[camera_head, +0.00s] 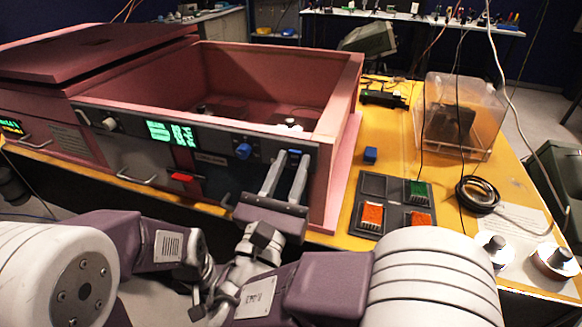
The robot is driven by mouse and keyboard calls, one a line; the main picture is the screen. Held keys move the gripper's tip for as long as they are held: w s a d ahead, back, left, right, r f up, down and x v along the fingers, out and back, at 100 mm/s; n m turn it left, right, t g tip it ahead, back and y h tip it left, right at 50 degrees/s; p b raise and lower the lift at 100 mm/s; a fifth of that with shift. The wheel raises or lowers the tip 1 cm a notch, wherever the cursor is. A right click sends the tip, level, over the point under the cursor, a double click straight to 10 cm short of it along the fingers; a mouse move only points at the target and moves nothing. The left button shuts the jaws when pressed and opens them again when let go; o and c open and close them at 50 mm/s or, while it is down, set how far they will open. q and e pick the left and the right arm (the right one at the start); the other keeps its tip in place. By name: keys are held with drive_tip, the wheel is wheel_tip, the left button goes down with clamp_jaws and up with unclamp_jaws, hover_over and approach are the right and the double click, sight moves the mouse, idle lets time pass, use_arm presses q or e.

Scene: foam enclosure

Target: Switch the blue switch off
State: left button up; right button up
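A small blue switch (295,153) sits at the right end of the grey front panel (219,173) of the pink foam enclosure. A blue knob (243,151) is on the same panel, left of it. My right gripper (288,161) is in front of the panel's right end. Its two silver fingers are apart, with nothing held between them. Their tips are close to the blue switch, and I cannot tell whether they touch it. The switch's position is too small to read. My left arm comes in from the left, low in front, and its gripper fingers cannot be made out.
A red switch (181,177), a green display (170,132) and a handle (136,176) are on the panel. On the yellow table (392,160), right of the enclosure, are a blue cube (370,155), a dark tray (374,186) with coloured blocks, a clear box (462,112) and a cable coil (478,194).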

drive_tip(key=shift+o, duration=0.6)
drive_tip(key=shift+s+a+f, duration=0.1)
drive_tip(key=shift+s, duration=0.15)
drive_tip(key=v, duration=0.8)
drive_tip(key=shift+s, duration=0.25)
drive_tip(key=shift+w, duration=0.1)
